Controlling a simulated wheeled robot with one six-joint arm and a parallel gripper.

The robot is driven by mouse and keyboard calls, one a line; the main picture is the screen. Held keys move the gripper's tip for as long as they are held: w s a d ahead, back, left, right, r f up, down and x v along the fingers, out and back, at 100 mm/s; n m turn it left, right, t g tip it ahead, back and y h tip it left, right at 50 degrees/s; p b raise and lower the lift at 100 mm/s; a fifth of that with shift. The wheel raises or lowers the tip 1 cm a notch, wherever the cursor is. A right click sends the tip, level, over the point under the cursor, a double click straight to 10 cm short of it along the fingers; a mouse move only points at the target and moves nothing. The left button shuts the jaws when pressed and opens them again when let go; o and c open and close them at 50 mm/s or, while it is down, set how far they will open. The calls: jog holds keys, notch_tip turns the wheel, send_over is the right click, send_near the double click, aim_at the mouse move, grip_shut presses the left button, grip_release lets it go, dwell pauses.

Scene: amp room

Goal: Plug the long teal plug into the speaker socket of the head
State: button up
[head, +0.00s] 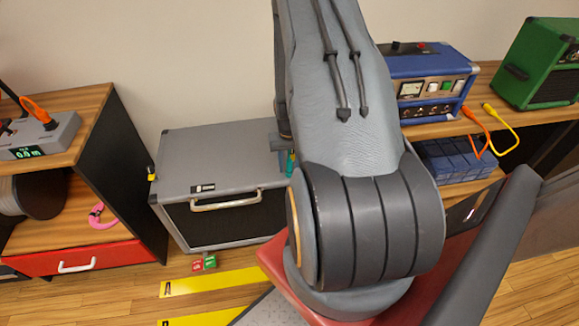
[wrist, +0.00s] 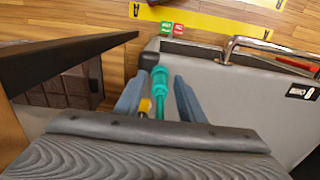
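The long teal plug (wrist: 159,88) stands between the two fingers of my gripper (wrist: 158,85) in the wrist view, beside a black corner of the grey speaker cabinet. A gap shows on each side of it, so my gripper looks open around it. In the head view the teal plug (head: 290,163) shows at the cabinet's right end, partly hidden by my arm. A blue amp head (head: 425,68) stands on the wooden bench at the right, with sockets low on its front. I cannot tell which is the speaker socket.
The grey cabinet (head: 225,150) has a metal handle. A yellow plug (head: 151,174) is at its left end. Orange (head: 476,120) and yellow (head: 502,120) cables hang near the blue head. A green amp (head: 540,65) stands far right. Red and green boxes (head: 204,264) lie on the floor.

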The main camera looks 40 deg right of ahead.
dwell(0.8)
grip_shut()
jog(key=shift+r, duration=0.1)
jog(key=shift+r+p, duration=2.05)
jog(key=shift+r, duration=0.9)
jog(key=shift+w, duration=0.1)
